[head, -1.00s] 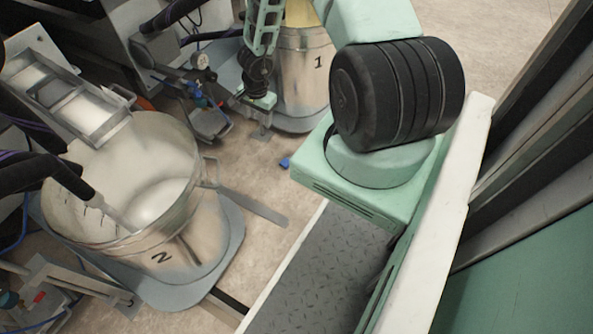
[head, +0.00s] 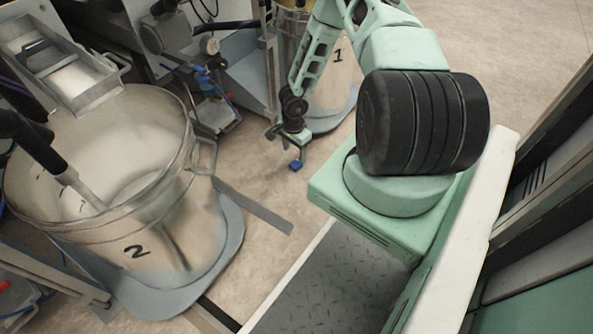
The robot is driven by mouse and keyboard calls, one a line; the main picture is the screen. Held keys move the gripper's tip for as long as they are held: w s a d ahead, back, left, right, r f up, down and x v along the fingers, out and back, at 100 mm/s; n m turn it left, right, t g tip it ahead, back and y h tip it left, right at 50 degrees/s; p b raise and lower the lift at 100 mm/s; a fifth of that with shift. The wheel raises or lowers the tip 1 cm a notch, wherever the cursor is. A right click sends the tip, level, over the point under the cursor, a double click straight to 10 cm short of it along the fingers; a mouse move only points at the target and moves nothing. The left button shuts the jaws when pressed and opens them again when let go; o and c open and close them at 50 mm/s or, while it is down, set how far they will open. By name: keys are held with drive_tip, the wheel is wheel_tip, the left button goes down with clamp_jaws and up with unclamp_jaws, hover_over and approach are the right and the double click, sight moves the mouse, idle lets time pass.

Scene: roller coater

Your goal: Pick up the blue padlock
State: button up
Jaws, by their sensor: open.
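The small blue padlock (head: 296,165) is on the beige floor, between the bucket marked 2 and my base. My gripper (head: 292,145) hangs from my green arm, pointing down, just above the padlock in the picture. Its jaws are open and hold nothing. The fingertips look very close to the padlock, but I cannot tell whether they touch it or how much height lies between them.
A large metal bucket marked 2 (head: 128,222) stands on a grey plate at left. A bucket marked 1 (head: 335,85) stands behind my arm. A flat grey bar (head: 252,206) lies on the floor near the padlock.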

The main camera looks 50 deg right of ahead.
drive_tip(key=shift+s+d+f+b, duration=0.15)
drive_tip(key=shift+f+b, duration=1.25)
drive_tip(key=shift+f, duration=0.2)
drive_tip(key=shift+s+d+f+b, duration=0.15)
drive_tip(key=shift+f+b, duration=1.2)
drive_tip(key=shift+f, duration=0.2)
drive_tip(key=shift+r, duration=0.1)
drive_tip(key=c, duration=1.1)
wheel_tip(320, 180, up, 10)
drive_tip(key=r+p, duration=0.1)
drive_tip(key=p, duration=0.7)
wheel_tip(320, 180, up, 7)
drive_tip(key=p, duration=0.9)
hover_over(297, 163)
drive_tip(key=shift+w, duration=0.1)
drive_tip(key=shift+f, duration=0.2)
